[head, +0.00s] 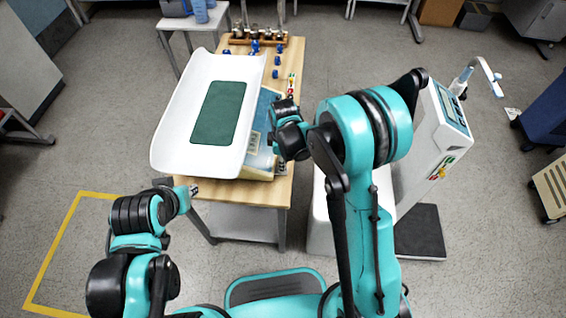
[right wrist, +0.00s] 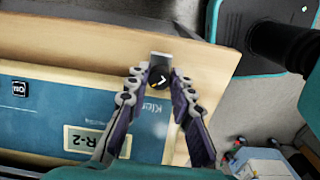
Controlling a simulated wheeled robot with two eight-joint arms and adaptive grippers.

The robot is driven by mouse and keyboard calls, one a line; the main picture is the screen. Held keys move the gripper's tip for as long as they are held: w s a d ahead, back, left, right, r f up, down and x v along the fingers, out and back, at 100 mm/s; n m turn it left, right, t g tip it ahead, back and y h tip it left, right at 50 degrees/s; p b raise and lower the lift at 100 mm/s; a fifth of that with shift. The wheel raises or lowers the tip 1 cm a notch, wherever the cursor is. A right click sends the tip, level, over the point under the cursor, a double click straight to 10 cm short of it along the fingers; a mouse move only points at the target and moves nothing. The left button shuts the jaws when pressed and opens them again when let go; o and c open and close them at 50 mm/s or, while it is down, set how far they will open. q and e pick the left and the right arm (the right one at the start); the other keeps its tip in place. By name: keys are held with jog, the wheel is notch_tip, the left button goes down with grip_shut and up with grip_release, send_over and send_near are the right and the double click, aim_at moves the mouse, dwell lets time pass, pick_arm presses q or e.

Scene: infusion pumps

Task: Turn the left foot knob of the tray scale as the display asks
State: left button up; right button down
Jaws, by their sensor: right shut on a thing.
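The tray scale has a white curved tray (head: 177,110) with a green pad (head: 219,113), over a blue body on a wooden table. In the right wrist view the blue body (right wrist: 60,125) carries upside-down lettering and an "R-2" plate (right wrist: 93,140). A dark round knob (right wrist: 160,78) with a white arrow mark sits between the fingertips of my right gripper (right wrist: 158,80), which is shut on it. In the head view my right gripper (head: 281,165) is low at the scale's right side. My left gripper (head: 190,190) is by the table's front left corner; its jaws are too small to read.
The wooden table (head: 278,190) has a rack of metal weights (head: 256,40) and several blue pieces at its back. A white machine (head: 430,150) with a screen stands to the right. Yellow tape (head: 60,245) marks the floor at front left.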

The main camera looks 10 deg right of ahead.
jog(key=shift+m, duration=0.4)
jog(key=c, duration=1.3)
grip_release()
notch_tip(320, 180, up, 12)
